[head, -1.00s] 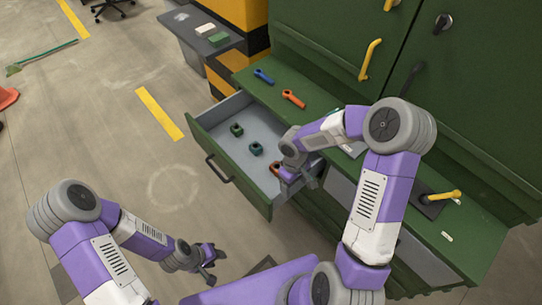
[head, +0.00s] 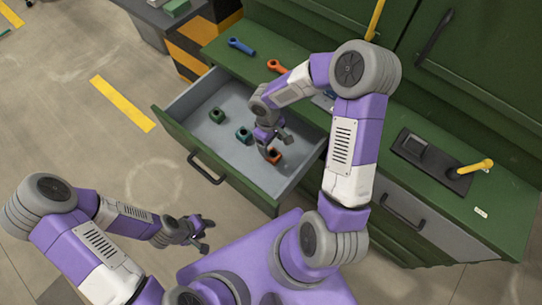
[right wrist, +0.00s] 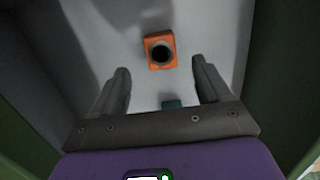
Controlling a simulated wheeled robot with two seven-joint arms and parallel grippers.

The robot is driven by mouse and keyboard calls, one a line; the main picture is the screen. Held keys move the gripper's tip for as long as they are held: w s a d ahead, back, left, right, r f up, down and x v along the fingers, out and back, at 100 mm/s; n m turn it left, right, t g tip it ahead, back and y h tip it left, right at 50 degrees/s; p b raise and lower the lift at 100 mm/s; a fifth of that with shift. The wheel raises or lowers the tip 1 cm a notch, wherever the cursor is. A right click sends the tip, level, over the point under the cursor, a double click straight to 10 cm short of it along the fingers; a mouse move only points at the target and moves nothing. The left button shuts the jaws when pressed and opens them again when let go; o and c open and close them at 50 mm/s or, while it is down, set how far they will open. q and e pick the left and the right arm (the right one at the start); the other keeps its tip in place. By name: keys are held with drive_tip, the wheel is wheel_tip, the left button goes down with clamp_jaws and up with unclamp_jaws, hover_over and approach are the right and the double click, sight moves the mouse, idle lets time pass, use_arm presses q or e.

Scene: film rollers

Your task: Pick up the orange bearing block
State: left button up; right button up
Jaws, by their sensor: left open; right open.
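The orange bearing block (head: 273,156) lies on the floor of the open drawer (head: 204,133), toward its right side. In the right wrist view the orange block (right wrist: 160,50), with its dark round hole, lies ahead between the lines of the two fingers, apart from them. My right gripper (head: 272,141) is open and empty, above the drawer next to the block; its fingers (right wrist: 160,80) are spread in the wrist view. My left gripper (head: 205,236) is open and empty, outside the drawer at the lower left.
Two green blocks (head: 217,115) (head: 243,134) lie left of the orange one in the drawer. Blue (head: 240,46) and orange (head: 278,66) handled parts lie on the green counter (head: 225,45). The drawer walls surround my right gripper.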

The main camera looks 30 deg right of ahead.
sight(273, 154)
drive_tip(key=f+b, duration=0.1)
drive_tip(key=f, duration=0.1)
drive_tip(key=f+b, duration=0.1)
drive_tip(key=f, duration=0.2)
drive_tip(key=f+b, duration=0.1)
drive_tip(key=f, duration=0.1)
drive_tip(key=shift+s+f, duration=0.35)
drive_tip(key=shift+r, duration=0.1)
drive_tip(key=c, duration=1.4)
